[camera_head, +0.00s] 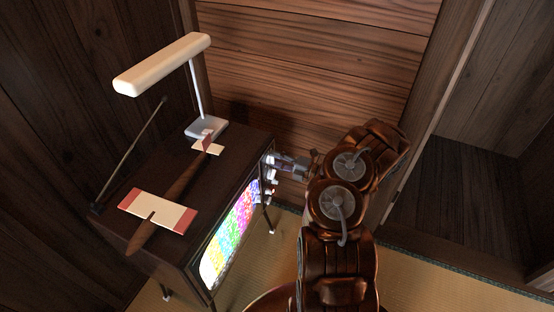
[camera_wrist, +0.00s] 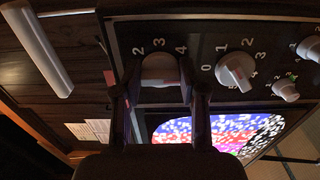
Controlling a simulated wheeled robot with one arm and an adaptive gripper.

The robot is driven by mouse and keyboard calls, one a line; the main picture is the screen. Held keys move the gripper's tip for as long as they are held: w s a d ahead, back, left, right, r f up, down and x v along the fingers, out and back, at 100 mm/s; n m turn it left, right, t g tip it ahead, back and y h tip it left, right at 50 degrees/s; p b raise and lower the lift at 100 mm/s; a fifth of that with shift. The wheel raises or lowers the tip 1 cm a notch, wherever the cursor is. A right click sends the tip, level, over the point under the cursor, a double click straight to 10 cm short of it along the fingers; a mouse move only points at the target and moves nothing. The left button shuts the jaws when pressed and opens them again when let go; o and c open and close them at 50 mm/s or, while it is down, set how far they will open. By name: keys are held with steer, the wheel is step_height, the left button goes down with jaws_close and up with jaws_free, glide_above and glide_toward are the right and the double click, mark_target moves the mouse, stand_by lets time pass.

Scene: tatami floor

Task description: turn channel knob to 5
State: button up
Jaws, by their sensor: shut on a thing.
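The TV (camera_head: 168,160) is a dark wooden cabinet on legs, with a lit screen (camera_head: 230,238) of coloured static facing right. In the wrist view, a round pale knob (camera_wrist: 160,68) sits on the dark control panel, with 2, 3 and 4 printed around it. My gripper (camera_wrist: 160,92) is shut on this knob, one finger on each side. The fingers and wrist hide the rest of its dial, and I cannot tell which number it points to. In the head view, my gripper (camera_head: 286,162) is at the TV's far front corner.
A second white knob (camera_wrist: 237,71) with its own numbers is close right of my gripper, with smaller knobs (camera_wrist: 286,90) beyond. A lamp (camera_head: 165,62), a model plane (camera_head: 170,209) and an antenna (camera_head: 130,155) are on the TV. A wooden wall (camera_head: 320,60) stands behind.

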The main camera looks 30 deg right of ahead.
steer(key=shift+d, duration=0.1)
stand_by(0.3)
steer(key=o, duration=1.1)
steer(key=shift+o, duration=0.2)
steer(key=v, duration=1.1)
steer(key=shift+s+d, duration=0.2)
steer(key=shift+s, duration=0.2)
